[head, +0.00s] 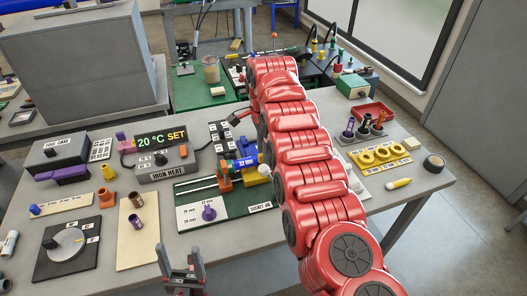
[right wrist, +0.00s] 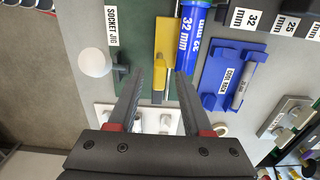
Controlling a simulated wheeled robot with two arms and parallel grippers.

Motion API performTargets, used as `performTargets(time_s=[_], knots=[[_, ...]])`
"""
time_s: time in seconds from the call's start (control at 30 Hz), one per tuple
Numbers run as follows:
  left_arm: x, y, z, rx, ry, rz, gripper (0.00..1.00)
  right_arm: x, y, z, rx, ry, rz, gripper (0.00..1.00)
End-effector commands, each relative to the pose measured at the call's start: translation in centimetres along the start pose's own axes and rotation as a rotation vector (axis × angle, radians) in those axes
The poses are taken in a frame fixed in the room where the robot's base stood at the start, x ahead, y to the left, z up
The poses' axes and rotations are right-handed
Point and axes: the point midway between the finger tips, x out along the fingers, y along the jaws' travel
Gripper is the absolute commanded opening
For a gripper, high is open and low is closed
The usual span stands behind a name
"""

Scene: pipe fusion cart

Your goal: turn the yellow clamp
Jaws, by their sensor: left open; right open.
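The yellow clamp (right wrist: 163,36) is a flat yellow piece with a narrow tab on the green socket jig (right wrist: 132,18), beside a blue pipe (right wrist: 190,40) marked 32 mm. In the right wrist view my right gripper (right wrist: 170,68) is open, its fingertips on either side of the clamp's lower part. I cannot tell whether they touch it. In the head view yellow parts of the jig (head: 265,170) show beside my red right arm, which hides the right gripper. My left gripper (head: 182,258) is open and empty at the table's front edge.
The iron heat box (head: 165,163) stands left of the jig. A dial plate (head: 66,262) and a cream board (head: 137,252) lie at the front left. A blue cool tray (right wrist: 222,75) sits beside the jig.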

Motion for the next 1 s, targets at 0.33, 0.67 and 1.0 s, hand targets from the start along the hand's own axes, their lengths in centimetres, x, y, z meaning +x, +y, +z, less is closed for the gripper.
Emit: performTargets(time_s=[0.33, 0.67, 1.0], knots=[[4.6, -0.2, -0.8, 0.0, 0.0, 0.0, 0.68, -7.0, 0.1, -0.1, 0.002, 0.002, 0.0, 0.5], [11.0, -0.5, -1.9, 0.0, 0.0, 0.0, 0.68, -13.6, 0.1, -0.1, 0.001, 0.001, 0.001, 0.5], [14.3, -0.7, -2.4, 0.0, 0.0, 0.0, 0.68, -16.9, 0.0, -0.1, 0.001, 0.001, -0.001, 0.5]])
